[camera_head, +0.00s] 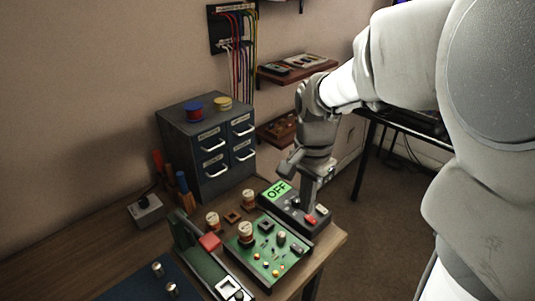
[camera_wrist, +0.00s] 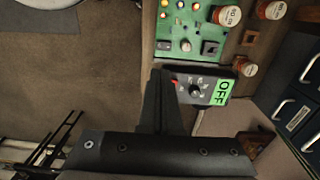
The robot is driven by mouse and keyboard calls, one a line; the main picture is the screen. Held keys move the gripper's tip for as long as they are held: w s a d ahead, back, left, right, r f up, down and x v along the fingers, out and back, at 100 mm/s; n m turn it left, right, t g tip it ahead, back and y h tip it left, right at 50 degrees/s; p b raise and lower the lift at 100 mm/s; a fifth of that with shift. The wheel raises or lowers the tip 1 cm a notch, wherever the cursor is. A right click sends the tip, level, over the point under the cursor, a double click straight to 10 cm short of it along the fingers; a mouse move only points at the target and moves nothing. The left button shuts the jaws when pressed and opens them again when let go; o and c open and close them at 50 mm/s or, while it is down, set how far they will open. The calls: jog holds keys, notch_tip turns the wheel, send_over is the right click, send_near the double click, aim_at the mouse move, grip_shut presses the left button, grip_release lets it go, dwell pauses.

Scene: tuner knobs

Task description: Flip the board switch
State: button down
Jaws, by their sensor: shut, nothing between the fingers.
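A green circuit board (camera_head: 262,262) with knobs and small coloured parts lies near the table's front right; it also shows in the wrist view (camera_wrist: 180,28). A small dark square part, perhaps a switch, sits at the board's right edge (camera_head: 298,249) and shows in the wrist view (camera_wrist: 210,47). Behind the board is a black box (camera_head: 290,204) with a green display reading OFF (camera_wrist: 222,92) and a red part (camera_head: 310,219). My gripper (camera_head: 308,208) is shut and empty, low over this box. In the wrist view its fingers (camera_wrist: 160,74) cover part of the box; contact cannot be told.
A grey drawer cabinet (camera_head: 208,150) stands behind the box. Copper-coloured spools (camera_head: 248,198) stand beside the board. A long green device with a red block (camera_head: 209,242) lies to its left. The table ends just right of the box, with open floor beyond.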

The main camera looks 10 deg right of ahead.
aim_at(300, 249)
notch_tip(300, 249, down, 14)
jog(key=b, duration=0.3)
dwell(0.4)
